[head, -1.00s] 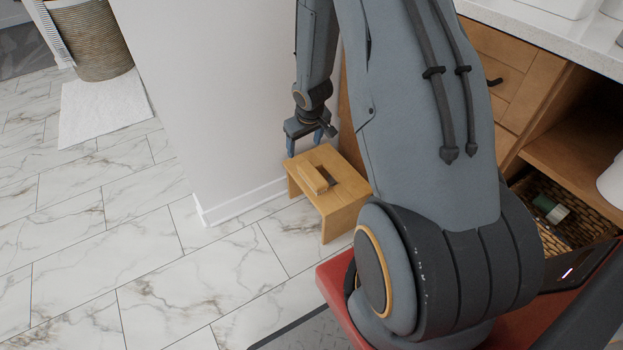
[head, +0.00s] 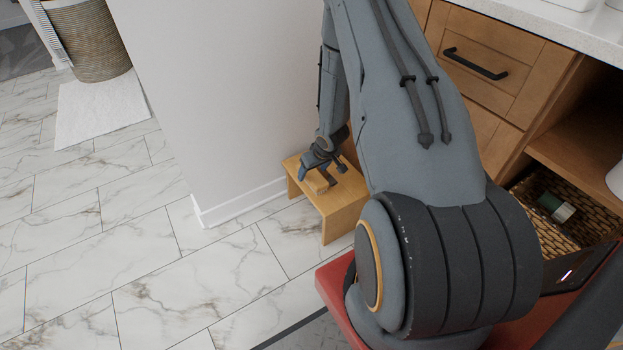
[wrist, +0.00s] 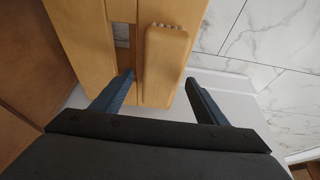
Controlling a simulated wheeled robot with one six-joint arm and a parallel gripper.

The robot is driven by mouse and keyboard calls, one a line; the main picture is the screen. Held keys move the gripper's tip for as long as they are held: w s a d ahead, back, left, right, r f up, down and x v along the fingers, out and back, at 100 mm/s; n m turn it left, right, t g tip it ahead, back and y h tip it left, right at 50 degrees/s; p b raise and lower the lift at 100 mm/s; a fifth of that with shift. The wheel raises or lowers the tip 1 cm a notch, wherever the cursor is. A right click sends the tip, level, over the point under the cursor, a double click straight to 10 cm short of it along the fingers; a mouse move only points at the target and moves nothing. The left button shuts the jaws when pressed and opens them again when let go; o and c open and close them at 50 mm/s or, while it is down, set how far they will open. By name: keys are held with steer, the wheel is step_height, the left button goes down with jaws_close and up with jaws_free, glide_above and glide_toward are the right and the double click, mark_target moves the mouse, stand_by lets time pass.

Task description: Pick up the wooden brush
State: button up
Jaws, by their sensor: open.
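The wooden brush (wrist: 164,66) lies on top of a small wooden stool (head: 343,214). In the wrist view it is a light wooden block with pale bristle tufts showing at its far end. My gripper (wrist: 160,88) is open, with one finger on each side of the near part of the brush. In the head view my gripper (head: 318,175) is low over the stool and hides part of the brush (head: 322,187). I cannot tell whether a finger touches it.
A white wall (head: 215,100) stands close behind the stool. A wooden cabinet (head: 490,70) with a woven basket (head: 545,215) is at the right. Marble floor (head: 130,250) is clear at the left, and a slot in the stool top (wrist: 122,45) runs beside the brush.

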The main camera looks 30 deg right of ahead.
mark_target(312, 173)
steer(key=shift+x, duration=1.2)
steer(key=c, duration=1.2)
steer(key=shift+r, duration=0.15)
step_height(312, 173, up, 10)
steer(key=p, duration=0.2)
steer(key=shift+p, duration=0.4)
